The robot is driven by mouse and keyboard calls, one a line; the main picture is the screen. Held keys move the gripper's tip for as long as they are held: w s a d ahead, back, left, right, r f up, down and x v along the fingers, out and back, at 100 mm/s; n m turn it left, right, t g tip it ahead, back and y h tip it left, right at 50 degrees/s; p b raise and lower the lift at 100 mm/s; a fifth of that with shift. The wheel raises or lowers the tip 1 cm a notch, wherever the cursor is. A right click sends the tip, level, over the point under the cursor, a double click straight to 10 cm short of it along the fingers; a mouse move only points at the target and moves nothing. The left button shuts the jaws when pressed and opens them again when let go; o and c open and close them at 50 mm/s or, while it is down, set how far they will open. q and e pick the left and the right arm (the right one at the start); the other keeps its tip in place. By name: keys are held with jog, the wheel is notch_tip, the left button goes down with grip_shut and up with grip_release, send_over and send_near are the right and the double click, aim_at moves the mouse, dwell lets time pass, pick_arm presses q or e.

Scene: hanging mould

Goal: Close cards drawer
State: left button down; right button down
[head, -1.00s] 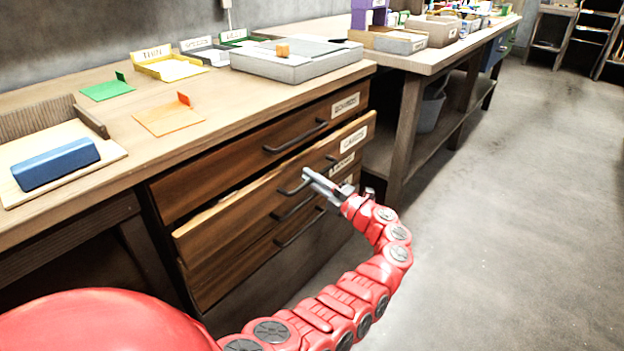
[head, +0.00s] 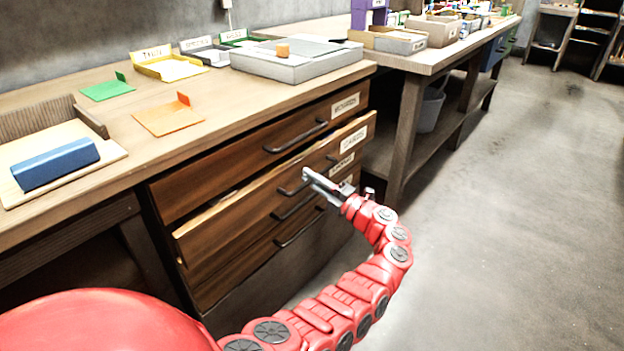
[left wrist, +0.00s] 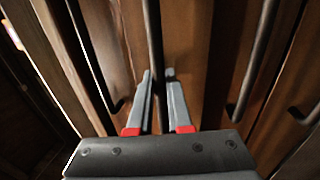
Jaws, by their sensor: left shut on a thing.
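The cards drawer (head: 235,220) is the second wooden drawer down, with a white label at its right end. It stands a little out from the drawer above, and a narrow gap shows along its top edge. My left gripper (head: 309,175) is at the dark bar handle (head: 283,191) of this drawer. In the left wrist view, the two fingers (left wrist: 158,76) are shut on the handle (left wrist: 153,35), which runs between them. The gripper hides the middle of the handle in the head view. My right gripper is in neither view.
A closed-looking drawer (head: 215,176) is above, and more drawers with dark handles are below. The worktop (head: 215,130) above holds a grey box (head: 295,65), small coloured trays and a blue block (head: 55,164). Open floor (head: 500,220) lies to the right.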

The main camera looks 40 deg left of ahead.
aim_at(302, 174)
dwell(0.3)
pick_arm(q)
jog(key=x, duration=0.4)
jog(key=shift+a+f+b, duration=0.15)
jog(key=shift+f+b, duration=0.2)
jog(key=shift+f, duration=0.1)
jog(key=shift+r, duration=0.1)
jog(key=c, duration=1.1)
grip_release()
jog(key=shift+c, duration=0.2)
